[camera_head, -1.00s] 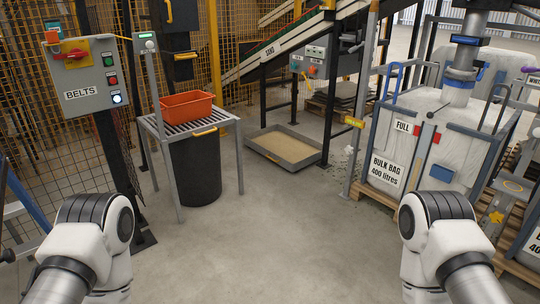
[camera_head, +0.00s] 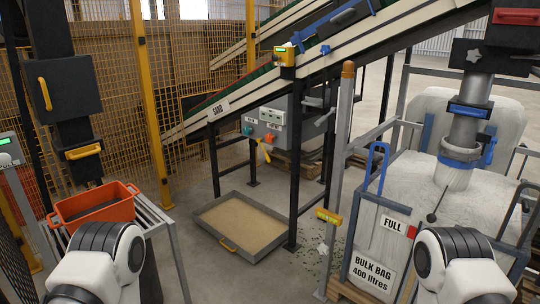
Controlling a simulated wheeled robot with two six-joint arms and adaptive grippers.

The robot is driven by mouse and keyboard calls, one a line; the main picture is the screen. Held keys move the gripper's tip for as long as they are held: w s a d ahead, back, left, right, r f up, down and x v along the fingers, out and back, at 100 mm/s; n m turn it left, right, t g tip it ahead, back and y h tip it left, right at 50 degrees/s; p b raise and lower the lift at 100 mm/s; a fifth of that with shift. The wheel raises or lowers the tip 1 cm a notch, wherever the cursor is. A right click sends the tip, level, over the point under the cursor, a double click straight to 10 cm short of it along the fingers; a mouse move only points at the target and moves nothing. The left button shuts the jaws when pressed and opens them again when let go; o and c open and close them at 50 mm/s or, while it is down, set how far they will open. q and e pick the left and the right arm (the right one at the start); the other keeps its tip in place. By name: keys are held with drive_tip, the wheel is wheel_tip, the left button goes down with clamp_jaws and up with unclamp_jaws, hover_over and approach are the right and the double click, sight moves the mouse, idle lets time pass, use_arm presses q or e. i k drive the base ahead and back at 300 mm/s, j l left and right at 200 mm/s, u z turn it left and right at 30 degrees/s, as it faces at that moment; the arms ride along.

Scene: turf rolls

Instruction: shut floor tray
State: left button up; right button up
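A shallow grey floor tray (camera_head: 204,226) with sand-coloured contents lies on the concrete floor, under the sloping conveyor. The tray appears pulled out from the conveyor's black legs, standing open on the floor. Parts of my two arms show at the lower left and lower right, well apart from the tray. Neither my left gripper nor my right gripper is in view.
An orange crate (camera_head: 98,207) sits on a roller stand at left. A conveyor (camera_head: 262,90) marked SAND slopes above the tray, with a control box (camera_head: 270,121) behind it. A full bulk bag (camera_head: 404,218) in a frame stands at right. Clear floor lies before the tray.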

sight(249, 228)
drive_tip(key=i+u, duration=0.15)
drive_tip(key=i, duration=0.3)
drive_tip(key=i+l+u, duration=0.2)
drive_tip(key=i, duration=0.25)
drive_tip(key=i+l+u, duration=0.15)
drive_tip(key=i, duration=0.25)
drive_tip(key=i+l+u, duration=0.2)
drive_tip(key=i, duration=0.25)
drive_tip(key=i+l+u, duration=1.2)
drive_tip(key=l+u, duration=0.2)
drive_tip(key=l, duration=0.2)
